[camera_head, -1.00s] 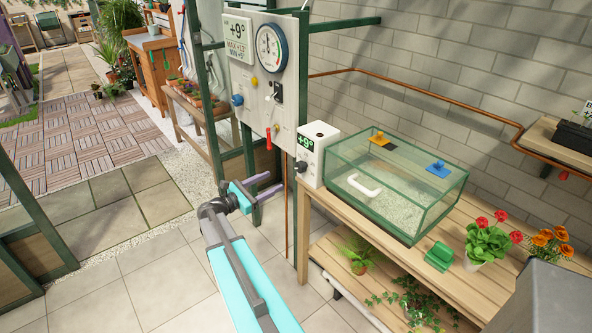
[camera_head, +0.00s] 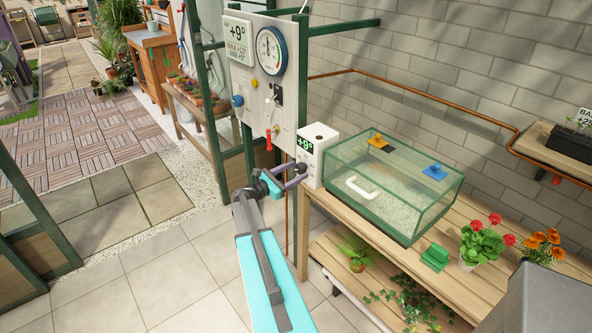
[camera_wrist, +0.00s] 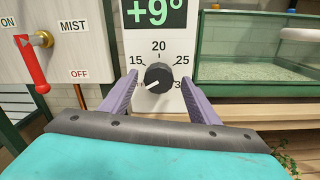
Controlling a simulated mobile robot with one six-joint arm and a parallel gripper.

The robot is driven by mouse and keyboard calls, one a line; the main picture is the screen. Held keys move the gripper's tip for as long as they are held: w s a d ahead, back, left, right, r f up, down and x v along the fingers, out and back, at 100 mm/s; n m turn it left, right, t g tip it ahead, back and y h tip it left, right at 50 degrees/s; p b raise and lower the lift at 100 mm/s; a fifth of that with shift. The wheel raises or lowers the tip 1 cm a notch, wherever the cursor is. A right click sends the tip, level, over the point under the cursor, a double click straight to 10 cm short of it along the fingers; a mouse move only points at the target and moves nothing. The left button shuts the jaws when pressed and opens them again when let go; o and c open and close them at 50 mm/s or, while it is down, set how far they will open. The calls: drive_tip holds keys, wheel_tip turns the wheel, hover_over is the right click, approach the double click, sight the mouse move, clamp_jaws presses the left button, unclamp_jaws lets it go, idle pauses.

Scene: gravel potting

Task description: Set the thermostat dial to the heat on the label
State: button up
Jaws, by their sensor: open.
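The thermostat (camera_head: 317,157) is a white box at the left end of the wooden bench, its green display reading +9°. Its black dial (camera_wrist: 158,78) faces my gripper in the wrist view, below the marks 15, 20 and 25; a further mark at lower right is partly hidden. The dial's white pointer is turned to the lower left, below the 15. My gripper (camera_head: 291,176) is open, its purple fingers to the left and right of the dial in the wrist view, with no clear contact. A label (camera_head: 585,117) at the right edge is cut off, reading roughly "BA" and "+2".
A glass propagator (camera_head: 395,185) with a white handle stands right of the thermostat. A control panel (camera_head: 262,85) with a red lever (camera_wrist: 32,68) is to the left. Potted flowers (camera_head: 481,243) and a green object (camera_head: 435,257) sit farther along the bench.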

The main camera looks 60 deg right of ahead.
drive_tip(key=shift+d, duration=0.2)
drive_tip(key=c, duration=1)
drive_tip(key=shift+s+d, duration=0.1)
drive_tip(key=shift+s, duration=0.05)
drive_tip(key=shift+c, duration=0.4)
drive_tip(key=shift+f, duration=0.15)
drive_tip(key=shift+b, duration=0.35)
